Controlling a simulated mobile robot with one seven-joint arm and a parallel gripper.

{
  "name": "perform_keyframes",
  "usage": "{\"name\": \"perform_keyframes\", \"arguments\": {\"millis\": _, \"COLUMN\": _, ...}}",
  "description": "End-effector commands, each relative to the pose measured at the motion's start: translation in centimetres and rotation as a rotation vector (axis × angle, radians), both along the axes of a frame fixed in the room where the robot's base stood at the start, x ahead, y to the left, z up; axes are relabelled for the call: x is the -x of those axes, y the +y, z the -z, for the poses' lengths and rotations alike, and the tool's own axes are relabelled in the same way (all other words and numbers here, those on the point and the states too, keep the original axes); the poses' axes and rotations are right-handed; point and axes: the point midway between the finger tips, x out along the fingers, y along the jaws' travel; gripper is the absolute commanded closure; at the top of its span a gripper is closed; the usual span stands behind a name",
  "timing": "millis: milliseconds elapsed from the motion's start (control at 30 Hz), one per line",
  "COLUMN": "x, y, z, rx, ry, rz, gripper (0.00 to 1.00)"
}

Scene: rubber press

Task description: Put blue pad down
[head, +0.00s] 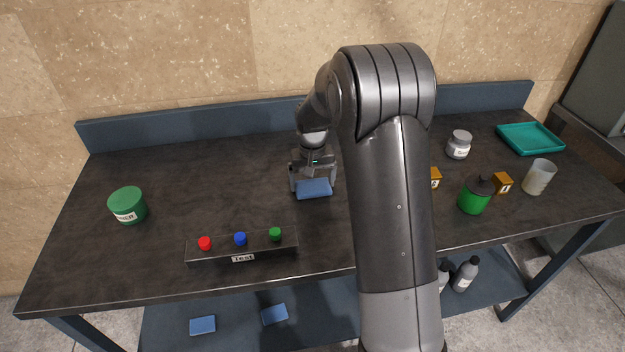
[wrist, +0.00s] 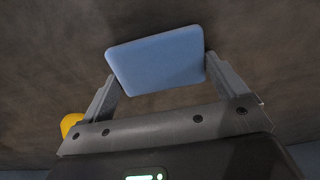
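The blue pad (head: 314,189) is a flat blue block between the fingers of my gripper (head: 313,183), over the middle of the dark table. In the wrist view the pad (wrist: 158,60) sits between the two fingertips of my gripper (wrist: 160,72), which touch its left and right edges. The gripper is shut on it. The pad is tilted a little in the wrist view. I cannot tell whether its underside touches the table.
A button box (head: 243,248) stands at the table's front and a green jar (head: 127,205) at the left. Two blue pads (head: 203,325) lie on the lower shelf.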

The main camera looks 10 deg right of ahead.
Motion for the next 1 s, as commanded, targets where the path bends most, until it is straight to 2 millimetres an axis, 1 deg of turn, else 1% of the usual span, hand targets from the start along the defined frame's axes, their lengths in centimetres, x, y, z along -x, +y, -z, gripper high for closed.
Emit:
{"name": "perform_keyframes", "arguments": {"millis": 33, "x": 0.0, "y": 0.0, "z": 0.0, "rx": 0.0, "ry": 0.0, "rz": 0.0, "gripper": 0.06}}
{"name": "perform_keyframes", "arguments": {"millis": 100, "x": 0.0, "y": 0.0, "z": 0.0, "rx": 0.0, "ry": 0.0, "rz": 0.0, "gripper": 0.0}}
{"name": "perform_keyframes", "arguments": {"millis": 333, "x": 0.0, "y": 0.0, "z": -0.1, "rx": 0.0, "ry": 0.0, "rz": 0.0, "gripper": 0.0}}
{"name": "perform_keyframes", "arguments": {"millis": 467, "x": -0.1, "y": 0.0, "z": -1.0, "rx": 0.0, "ry": -0.003, "rz": 0.0, "gripper": 0.0}}
{"name": "perform_keyframes", "arguments": {"millis": 567, "x": -0.1, "y": 0.0, "z": -2.6, "rx": 0.0, "ry": -0.005, "rz": 0.0, "gripper": 0.0}}
{"name": "perform_keyframes", "arguments": {"millis": 800, "x": -0.1, "y": 0.0, "z": -7.9, "rx": 0.0, "ry": -0.005, "rz": 0.0, "gripper": 0.0}}
{"name": "perform_keyframes", "arguments": {"millis": 900, "x": 0.0, "y": 0.0, "z": -9.7, "rx": 0.0, "ry": -0.004, "rz": 0.0, "gripper": 0.0}}
{"name": "perform_keyframes", "arguments": {"millis": 1000, "x": -0.1, "y": 0.0, "z": -11.1, "rx": 0.0, "ry": -0.003, "rz": 0.0, "gripper": 0.0}}
